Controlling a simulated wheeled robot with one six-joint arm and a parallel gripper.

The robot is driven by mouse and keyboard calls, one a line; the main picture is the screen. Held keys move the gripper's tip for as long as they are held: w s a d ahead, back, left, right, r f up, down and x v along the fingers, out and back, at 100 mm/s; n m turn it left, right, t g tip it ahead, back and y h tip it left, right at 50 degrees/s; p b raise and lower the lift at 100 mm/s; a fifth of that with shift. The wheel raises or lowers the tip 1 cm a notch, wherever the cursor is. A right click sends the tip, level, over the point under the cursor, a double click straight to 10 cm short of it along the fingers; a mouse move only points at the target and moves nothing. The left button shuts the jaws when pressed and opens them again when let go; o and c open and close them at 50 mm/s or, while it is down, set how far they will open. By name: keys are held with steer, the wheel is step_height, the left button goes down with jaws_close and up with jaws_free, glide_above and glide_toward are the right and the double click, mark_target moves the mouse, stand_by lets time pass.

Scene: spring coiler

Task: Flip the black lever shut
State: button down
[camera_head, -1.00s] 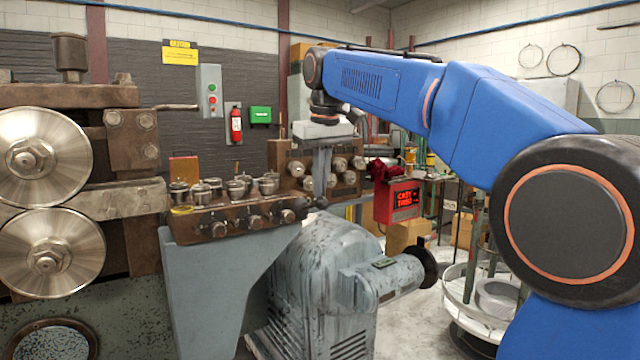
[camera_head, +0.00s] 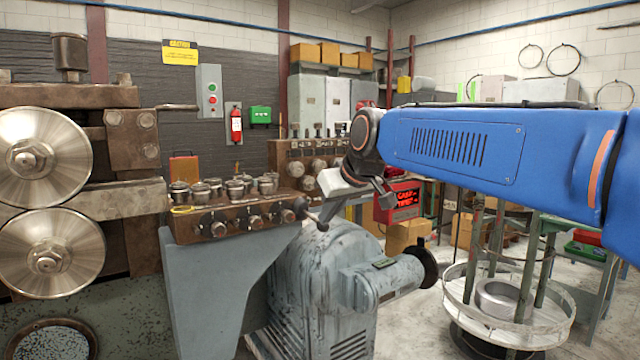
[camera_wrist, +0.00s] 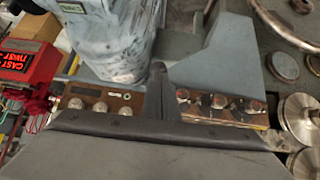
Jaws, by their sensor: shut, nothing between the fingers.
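The black lever (camera_head: 314,219) is at the right end of the brown control panel on the grey machine. It slants down to the right from a black hub (camera_head: 300,208) and ends in a small dark knob. My gripper (camera_head: 327,212) is shut and empty, tilted, its fingers slanting down to the left beside the lever. I cannot tell whether the fingertips touch it. In the wrist view my shut fingers (camera_wrist: 159,75) point up the picture, with a dark rounded shape at their tip; they hide part of the panel.
The brown panel (camera_head: 235,222) carries several knobs and metal rollers. A grey motor housing (camera_head: 325,280) stands just below my gripper. A red display box (camera_head: 398,202) is behind to the right. A round wire stand (camera_head: 470,318) is at the lower right.

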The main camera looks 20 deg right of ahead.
steer(key=shift+s+f, duration=0.1)
steer(key=shift+f, duration=1.65)
steer(key=shift+f, duration=0.1)
